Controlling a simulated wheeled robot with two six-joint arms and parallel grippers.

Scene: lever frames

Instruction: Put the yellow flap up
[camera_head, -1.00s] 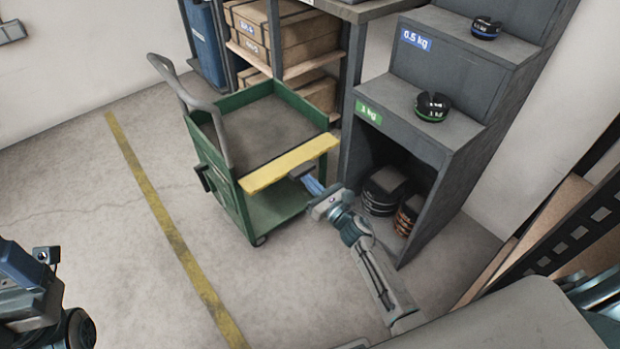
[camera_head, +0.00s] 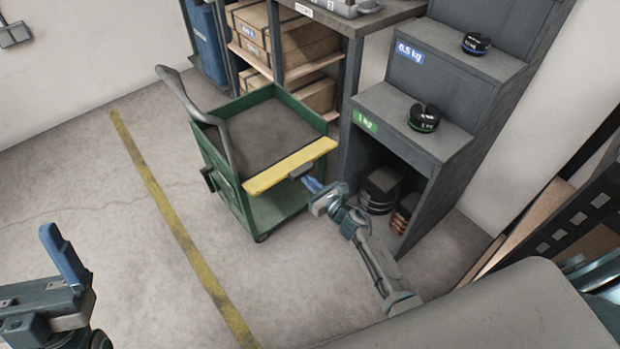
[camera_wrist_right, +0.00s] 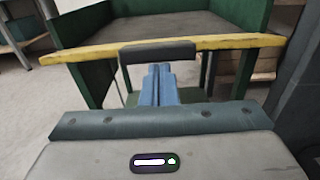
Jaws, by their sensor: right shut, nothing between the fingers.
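The yellow flap (camera_head: 292,166) spans the open front side of a green cart (camera_head: 232,210), near the top of its walls. It shows as a long bar in the right wrist view (camera_wrist_right: 225,42). A dark handle (camera_wrist_right: 158,52) sticks out from the flap's middle on the near side. My right gripper (camera_head: 311,183) is shut and empty, its blue fingers (camera_wrist_right: 158,72) together just below the handle; I cannot tell whether they touch it. My left gripper (camera_head: 64,255) is at the lower left, far from the cart, with a blue finger pointing up; its opening is unclear.
A grey stepped rack (camera_head: 400,135) with black weights (camera_head: 424,118) stands close to the right of the cart. Shelves with cardboard boxes (camera_head: 300,42) are behind it. A yellow floor line (camera_head: 180,232) runs on the left, with clear floor around it.

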